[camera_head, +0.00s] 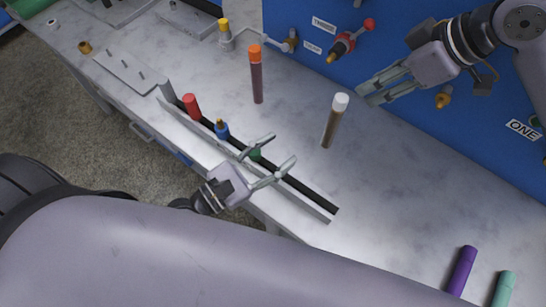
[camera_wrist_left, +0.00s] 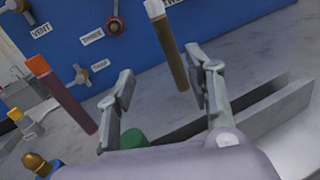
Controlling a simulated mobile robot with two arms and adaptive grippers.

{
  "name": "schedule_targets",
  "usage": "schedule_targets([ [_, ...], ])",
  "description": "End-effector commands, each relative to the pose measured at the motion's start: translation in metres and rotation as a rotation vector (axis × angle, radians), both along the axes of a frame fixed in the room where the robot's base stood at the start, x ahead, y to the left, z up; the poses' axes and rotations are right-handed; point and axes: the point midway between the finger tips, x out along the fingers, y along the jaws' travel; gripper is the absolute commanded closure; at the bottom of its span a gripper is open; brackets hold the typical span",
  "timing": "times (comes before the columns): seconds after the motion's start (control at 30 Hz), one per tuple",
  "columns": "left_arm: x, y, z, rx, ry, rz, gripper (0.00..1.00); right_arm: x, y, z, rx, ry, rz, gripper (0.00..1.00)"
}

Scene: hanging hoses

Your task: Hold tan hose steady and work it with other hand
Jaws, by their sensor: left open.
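The tan hose (camera_head: 329,130), a brownish tube with a white cap, hangs nearly upright, slightly tilted, over the grey worktop. In the left wrist view the tan hose (camera_wrist_left: 172,52) shows between the fingers, nearer the right-hand one, and seems to lie beyond them. My left gripper (camera_head: 281,151) is open and empty, low over the rail, to the left of the hose and below it in the head view. My right gripper (camera_head: 366,97) is to the right of the white cap, its fingers apart and pointing left, with nothing between them.
An orange-capped hose (camera_head: 257,80) hangs further left. Purple (camera_head: 462,271) and teal (camera_head: 503,290) hoses are at bottom right. A rail (camera_head: 310,199) holding red, blue and green pieces runs along the front edge. The blue panel (camera_head: 300,65) with labelled valves stands behind.

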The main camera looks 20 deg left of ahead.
Motion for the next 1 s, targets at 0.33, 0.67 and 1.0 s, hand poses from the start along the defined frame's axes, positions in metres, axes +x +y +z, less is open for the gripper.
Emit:
schedule_targets([
  [0.33, -0.006, -0.006, -0.010, -0.097, 0.120, -0.012, 0.52, 0.000, 0.000, 0.000, 0.000, 0.000, 0.000, 0.67],
  [0.67, 0.041, -0.037, -0.007, -0.101, 0.113, -0.011, 0.52, 0.000, 0.000, 0.000, 0.000, 0.000, 0.000, 0.67],
  [1.0, 0.071, -0.059, -0.007, -0.099, 0.109, -0.011, 0.52, 0.000, 0.000, 0.000, 0.000, 0.000, 0.000, 0.67],
])
